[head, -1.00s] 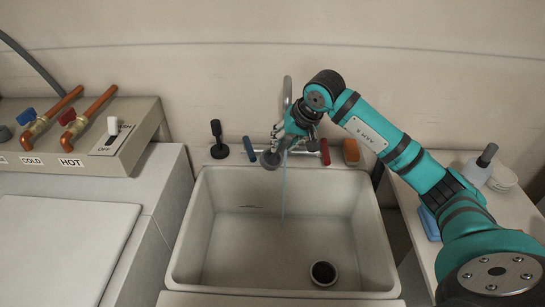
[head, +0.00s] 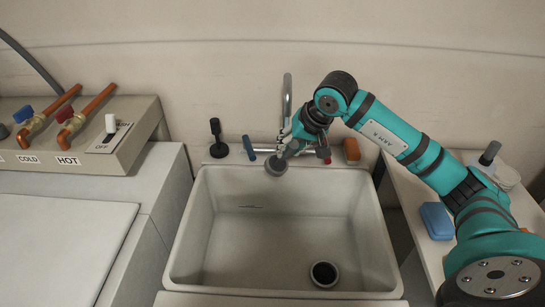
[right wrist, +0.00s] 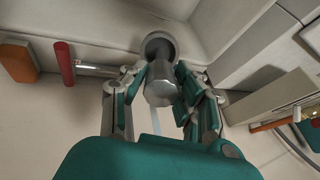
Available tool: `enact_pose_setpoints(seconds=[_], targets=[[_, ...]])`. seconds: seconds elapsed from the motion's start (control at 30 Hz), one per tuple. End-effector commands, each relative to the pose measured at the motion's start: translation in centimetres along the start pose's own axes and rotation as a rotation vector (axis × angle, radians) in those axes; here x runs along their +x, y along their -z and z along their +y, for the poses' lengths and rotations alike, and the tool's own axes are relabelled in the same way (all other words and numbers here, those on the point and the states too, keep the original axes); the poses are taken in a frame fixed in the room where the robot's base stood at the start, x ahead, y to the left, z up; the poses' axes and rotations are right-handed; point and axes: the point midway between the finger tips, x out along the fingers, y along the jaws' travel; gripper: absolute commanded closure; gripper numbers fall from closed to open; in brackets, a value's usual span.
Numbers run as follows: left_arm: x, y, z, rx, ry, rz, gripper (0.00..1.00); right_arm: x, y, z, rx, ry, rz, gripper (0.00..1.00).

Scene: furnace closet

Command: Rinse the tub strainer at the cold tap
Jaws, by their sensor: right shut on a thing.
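The grey round tub strainer (head: 276,165) is held over the back rim of the sink, left of the tap's spout. My right gripper (head: 295,147) is shut on it, beside the tall metal tap (head: 287,92). In the right wrist view the fingers (right wrist: 158,98) close around a grey cylindrical part, with a round grey disc (right wrist: 158,45) beyond it. The blue cold handle (head: 248,147) is left of the gripper; the red handle (head: 326,156) is at its right, partly covered. No water stream shows below the tap. My left gripper is out of view.
The empty white sink (head: 330,215) has a dark drain (head: 323,273). A black-handled tool (head: 217,137) stands at its back left. An orange block (head: 351,149) is at back right. A blue sponge (head: 437,221) and bottle (head: 488,156) are on the right shelf.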

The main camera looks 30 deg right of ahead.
Motion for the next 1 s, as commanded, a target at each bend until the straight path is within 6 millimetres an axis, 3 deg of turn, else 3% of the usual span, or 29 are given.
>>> enact_pose_setpoints(seconds=[0.6,1.0], targets=[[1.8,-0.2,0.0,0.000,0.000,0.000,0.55,-1.8,-4.3,0.0,0.000,0.001,0.002,1.00],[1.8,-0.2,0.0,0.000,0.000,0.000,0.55,-1.9,-4.5,-0.1,0.000,0.001,0.001,1.00]])
